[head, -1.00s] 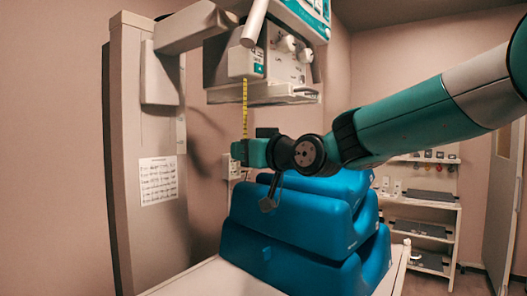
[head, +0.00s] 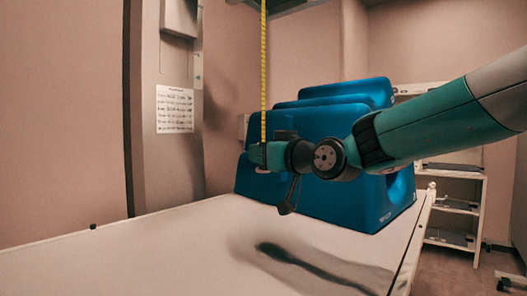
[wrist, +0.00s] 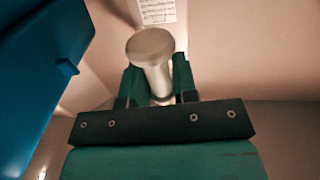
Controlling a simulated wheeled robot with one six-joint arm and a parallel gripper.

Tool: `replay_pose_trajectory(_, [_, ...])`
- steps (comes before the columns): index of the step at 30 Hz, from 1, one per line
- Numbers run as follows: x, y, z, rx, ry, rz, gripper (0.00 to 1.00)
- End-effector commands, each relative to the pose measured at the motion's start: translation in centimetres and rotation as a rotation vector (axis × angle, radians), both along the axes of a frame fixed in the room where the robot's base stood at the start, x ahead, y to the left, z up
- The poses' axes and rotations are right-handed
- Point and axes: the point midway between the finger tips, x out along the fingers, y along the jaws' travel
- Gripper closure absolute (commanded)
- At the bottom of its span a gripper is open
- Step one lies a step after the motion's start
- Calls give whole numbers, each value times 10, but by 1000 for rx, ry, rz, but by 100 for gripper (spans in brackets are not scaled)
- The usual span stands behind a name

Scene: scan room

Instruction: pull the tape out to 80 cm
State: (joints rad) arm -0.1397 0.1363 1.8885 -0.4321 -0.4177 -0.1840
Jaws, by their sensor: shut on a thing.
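The yellow tape (head: 263,75) hangs straight down from above the top edge of the head view to my gripper (head: 258,155). Its housing is out of view now. My gripper is shut at the tape's lower end, above the white table and in front of the blue cushions. In the wrist view, my gripper (wrist: 152,88) is shut on a pale, round-topped tab (wrist: 150,45), which stands between the two green fingers. The scale marks on the tape are too small to read.
Stacked blue cushions (head: 310,135) stand on the white table (head: 150,250), close behind and right of my gripper. A grey column (head: 165,110) with a printed sheet (head: 175,109) rises at left. Shelves (head: 455,205) stand at right. The table's near part is clear.

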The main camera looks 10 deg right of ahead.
Motion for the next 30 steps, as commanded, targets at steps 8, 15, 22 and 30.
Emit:
replay_pose_trajectory(8, [0, 0, -53, -3, 5, 0, 100])
replay_pose_trajectory(15, [0, 0, -62, -3, 5, -1, 100])
replay_pose_trajectory(22, [0, 0, -61, -3, 5, -1, 100])
replay_pose_trajectory(30, [0, 0, -60, -2, 3, -1, 54])
